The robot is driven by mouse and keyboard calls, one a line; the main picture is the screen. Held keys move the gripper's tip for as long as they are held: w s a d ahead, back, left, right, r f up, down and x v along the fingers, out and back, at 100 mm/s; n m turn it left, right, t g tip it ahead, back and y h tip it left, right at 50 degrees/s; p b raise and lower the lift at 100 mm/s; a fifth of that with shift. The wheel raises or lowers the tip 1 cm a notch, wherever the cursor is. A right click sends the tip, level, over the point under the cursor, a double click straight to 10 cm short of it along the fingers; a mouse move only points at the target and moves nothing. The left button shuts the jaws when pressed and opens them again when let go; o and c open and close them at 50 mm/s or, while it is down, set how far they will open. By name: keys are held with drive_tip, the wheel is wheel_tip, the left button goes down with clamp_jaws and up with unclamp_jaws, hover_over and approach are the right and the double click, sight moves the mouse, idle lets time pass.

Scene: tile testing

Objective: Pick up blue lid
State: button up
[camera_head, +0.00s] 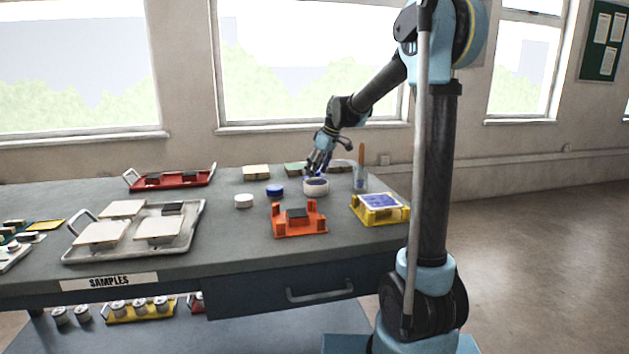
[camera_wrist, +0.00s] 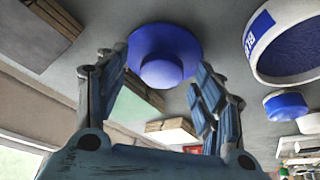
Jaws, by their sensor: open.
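The blue lid (camera_wrist: 165,42), round with a raised knob, appears on the grey table in the wrist view. My gripper (camera_wrist: 160,72) is open, with one finger on each side of the knob in that view; I see no grip on it. In the head view my gripper (camera_head: 314,171) is low over the table, just behind a white bowl (camera_head: 316,190). The lid is mostly hidden there by the gripper and bowl. The bowl, with blue contents and a blue label, also shows at the right of the wrist view (camera_wrist: 262,68).
A blue round container (camera_head: 275,191) and a white one (camera_head: 243,201) stand left of the bowl. An orange holder (camera_head: 299,226) is in front, and a yellow tray (camera_head: 380,214) and glass with a stick (camera_head: 361,180) are to the right. Tile stacks (camera_head: 256,172) lie behind.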

drive_tip(key=shift+a+f, duration=0.1)
drive_tip(key=shift+f, duration=0.1)
drive_tip(key=c, duration=1)
drive_tip(key=shift+o, duration=0.2)
